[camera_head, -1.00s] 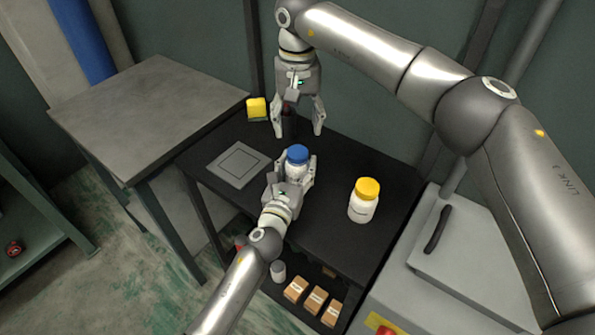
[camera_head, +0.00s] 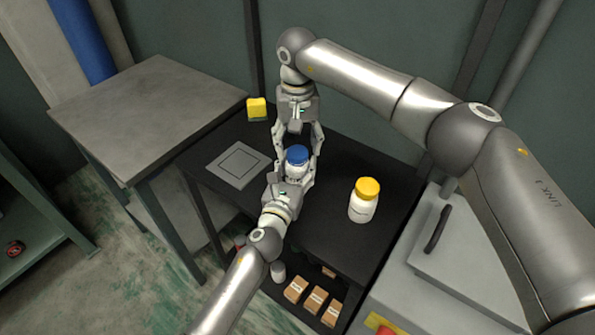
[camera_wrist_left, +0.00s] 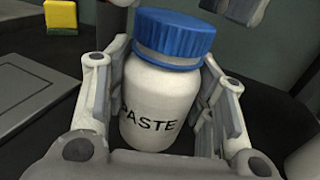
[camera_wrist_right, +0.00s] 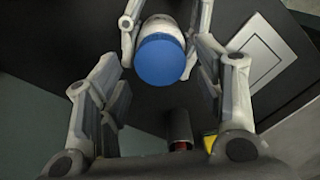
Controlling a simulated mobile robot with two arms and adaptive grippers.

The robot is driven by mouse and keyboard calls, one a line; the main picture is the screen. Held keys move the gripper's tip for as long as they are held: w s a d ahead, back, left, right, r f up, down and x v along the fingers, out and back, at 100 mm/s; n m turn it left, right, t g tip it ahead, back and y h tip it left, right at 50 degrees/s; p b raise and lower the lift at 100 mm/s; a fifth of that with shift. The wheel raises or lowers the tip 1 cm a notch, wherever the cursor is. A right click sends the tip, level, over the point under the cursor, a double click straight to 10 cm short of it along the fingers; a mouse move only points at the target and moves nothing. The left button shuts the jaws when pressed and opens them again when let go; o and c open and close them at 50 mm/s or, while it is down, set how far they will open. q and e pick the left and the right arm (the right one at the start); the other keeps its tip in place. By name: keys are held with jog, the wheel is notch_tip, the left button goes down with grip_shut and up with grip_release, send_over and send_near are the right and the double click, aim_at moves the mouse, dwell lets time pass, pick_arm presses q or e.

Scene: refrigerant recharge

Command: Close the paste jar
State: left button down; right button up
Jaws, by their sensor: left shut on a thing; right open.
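The paste jar (camera_wrist_left: 160,105) is white with "PASTE" on its side and has a blue lid (camera_head: 297,154) on top. In the left wrist view the lid (camera_wrist_left: 175,38) sits on the jar's mouth, with a greyish band showing beneath it; I cannot tell how tight it is. My left gripper (camera_head: 300,178) is shut around the jar's body. My right gripper (camera_head: 301,146) is open, just behind the lid, pointing down toward it.
A white bottle with a yellow cap (camera_head: 363,201) stands right of the jar on the black table (camera_head: 335,228). A grey square plate (camera_head: 238,165) lies to the left. A yellow sponge (camera_head: 257,109) is at the back left. A dark cylinder (camera_wrist_right: 179,128) stands behind the jar.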

jog(key=shift+f, duration=0.85)
